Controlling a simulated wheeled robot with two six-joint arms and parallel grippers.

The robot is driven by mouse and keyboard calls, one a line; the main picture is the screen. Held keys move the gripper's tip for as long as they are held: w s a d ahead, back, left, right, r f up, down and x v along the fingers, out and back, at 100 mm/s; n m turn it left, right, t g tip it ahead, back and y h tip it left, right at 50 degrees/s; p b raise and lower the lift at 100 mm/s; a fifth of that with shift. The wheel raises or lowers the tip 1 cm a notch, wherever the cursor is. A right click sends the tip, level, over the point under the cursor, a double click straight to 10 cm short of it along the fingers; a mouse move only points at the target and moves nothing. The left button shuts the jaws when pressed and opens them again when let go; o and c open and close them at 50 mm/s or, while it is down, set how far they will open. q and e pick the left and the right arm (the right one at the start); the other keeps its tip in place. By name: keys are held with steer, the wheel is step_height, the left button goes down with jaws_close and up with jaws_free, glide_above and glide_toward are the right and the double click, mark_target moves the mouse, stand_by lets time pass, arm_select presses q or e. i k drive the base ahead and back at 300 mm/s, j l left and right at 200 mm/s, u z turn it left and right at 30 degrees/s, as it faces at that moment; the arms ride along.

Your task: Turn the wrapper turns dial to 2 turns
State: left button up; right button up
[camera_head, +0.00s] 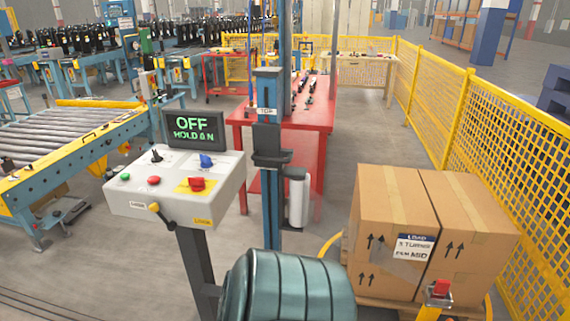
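A grey-white sloped control box (225,172) stands on a dark post at left of centre. Its top carries a black knob (157,156), a blue knob (206,160), a red knob (196,184) on a yellow plate, a green button (125,177) and a red button (154,180). A yellow-tipped lever (160,213) sticks out of its front. I cannot tell which control is the turns dial, or its setting. The display (195,129) behind reads OFF and, below, what looks like HOLD 0 N. Neither gripper is in view.
Behind stands a blue mast (271,215) with a white film roll (298,198). Cardboard boxes (385,225) with a load label stand on a pallet at right. A teal ribbed shape fills the bottom centre. Yellow mesh fence (490,125) runs along the right; a roller conveyor (60,140) lies left.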

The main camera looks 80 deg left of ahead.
mark_target(156, 158)
steer(key=u, duration=3.45)
